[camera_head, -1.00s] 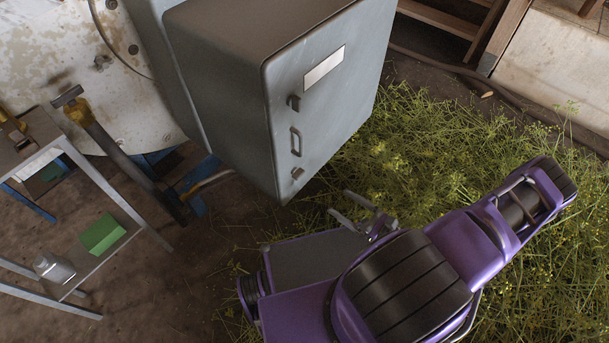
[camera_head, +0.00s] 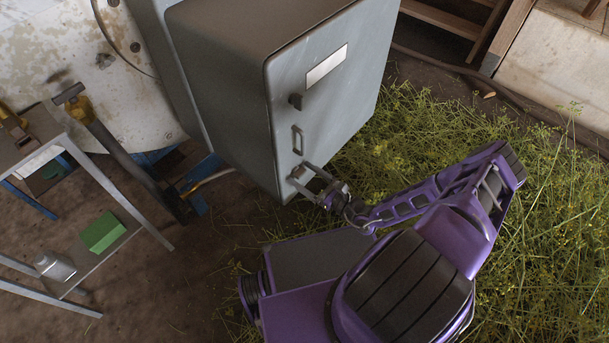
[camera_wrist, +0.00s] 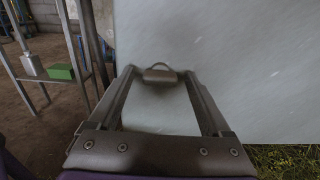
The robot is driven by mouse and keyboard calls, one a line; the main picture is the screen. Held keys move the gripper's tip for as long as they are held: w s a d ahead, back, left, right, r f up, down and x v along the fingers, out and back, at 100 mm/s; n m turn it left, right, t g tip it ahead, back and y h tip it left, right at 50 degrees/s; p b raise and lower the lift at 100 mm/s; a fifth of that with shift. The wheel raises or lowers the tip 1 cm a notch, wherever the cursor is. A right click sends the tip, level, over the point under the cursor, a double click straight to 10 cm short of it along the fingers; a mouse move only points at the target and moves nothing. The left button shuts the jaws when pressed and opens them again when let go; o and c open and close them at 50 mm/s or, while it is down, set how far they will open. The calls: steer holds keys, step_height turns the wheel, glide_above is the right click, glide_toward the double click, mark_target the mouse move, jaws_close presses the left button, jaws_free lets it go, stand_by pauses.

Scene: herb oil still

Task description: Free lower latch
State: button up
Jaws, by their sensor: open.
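The grey cabinet (camera_head: 325,95) is closed and has a pale label plate. Its front carries an upper latch (camera_head: 296,101), a handle (camera_head: 297,140) in the middle, and a lower latch near the bottom edge. In the head view my gripper (camera_head: 303,180) is at the lower latch and mostly covers it. In the wrist view the lower latch (camera_wrist: 160,76) is a dark block with a curved loop behind it. My gripper (camera_wrist: 156,84) is open, with one finger on each side of the latch. I cannot tell whether the fingers touch it.
A metal shelf table (camera_head: 85,180) at the left holds a green box (camera_head: 101,233) and a bottle (camera_head: 54,267). A long-handled hammer (camera_head: 120,150) leans beside it. Cut herbs (camera_head: 430,140) cover the floor to the right of the cabinet.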

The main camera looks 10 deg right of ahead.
jaws_close()
stand_by(0.4)
steer(key=m+b, duration=0.1)
steer(key=m, duration=0.3)
steer(key=shift+m, duration=0.3)
steer(key=m, duration=0.4)
steer(key=shift+b, duration=0.4)
steer(key=m, duration=0.9)
steer(key=shift+m, duration=0.3)
